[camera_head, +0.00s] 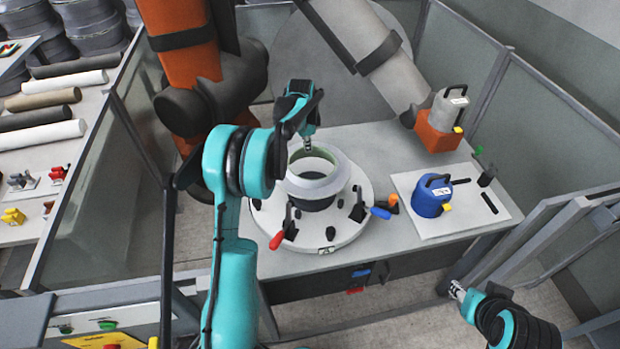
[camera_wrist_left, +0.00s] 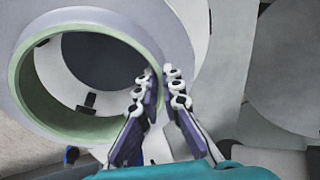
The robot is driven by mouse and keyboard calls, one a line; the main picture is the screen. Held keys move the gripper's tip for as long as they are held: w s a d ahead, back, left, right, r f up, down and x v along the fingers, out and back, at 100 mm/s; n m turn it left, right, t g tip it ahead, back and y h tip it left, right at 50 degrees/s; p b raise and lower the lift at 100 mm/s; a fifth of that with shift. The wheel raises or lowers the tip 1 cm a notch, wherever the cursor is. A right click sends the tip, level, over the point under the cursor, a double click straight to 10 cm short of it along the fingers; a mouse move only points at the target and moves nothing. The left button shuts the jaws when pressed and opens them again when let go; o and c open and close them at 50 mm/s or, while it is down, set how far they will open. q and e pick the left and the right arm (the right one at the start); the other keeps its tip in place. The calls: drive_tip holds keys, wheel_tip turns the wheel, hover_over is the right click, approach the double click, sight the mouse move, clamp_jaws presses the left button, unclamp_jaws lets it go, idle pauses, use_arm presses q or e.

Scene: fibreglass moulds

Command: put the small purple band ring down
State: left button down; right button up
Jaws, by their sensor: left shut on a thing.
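The small purple band ring (camera_head: 335,184) is a pale lavender-grey band with a green inner face. It is over the black round centre of the white round plate (camera_head: 270,222); I cannot tell whether it rests there. My left gripper (camera_head: 308,146) is at its far rim, pointing down. In the left wrist view, the ring (camera_wrist_left: 90,16) fills the upper left, and the left gripper's fingers (camera_wrist_left: 163,85) are shut on its wall, one on each side. My right gripper (camera_head: 456,290) is low at the right, empty and away from the table; its jaw opening is too small to judge.
Clamps with a red handle (camera_head: 276,240) and a blue handle (camera_head: 381,213) stand around the plate. A blue tool (camera_head: 428,196) sits on a white board (camera_head: 475,228) at the right. An orange and grey tool (camera_head: 440,125) stands behind it. Glass panels (camera_head: 545,140) border the table.

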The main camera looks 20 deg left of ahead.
use_arm(q)
drive_tip(key=x, duration=0.4)
drive_tip(key=shift+s+f+b, duration=0.3)
drive_tip(key=shift+s+f, duration=0.05)
drive_tip(key=shift+f, duration=0.6)
drive_tip(key=shift+s+b+x, duration=0.15)
drive_tip(key=shift+b+x, duration=0.05)
drive_tip(key=shift+x, duration=0.5)
drive_tip(key=shift+s+b+x, duration=0.15)
drive_tip(key=shift+x, duration=0.55)
drive_tip(key=shift+d+f, duration=0.1)
drive_tip(key=c, duration=2.1)
unclamp_jaws()
drive_tip(key=shift+f, duration=0.15)
drive_tip(key=o, duration=0.4)
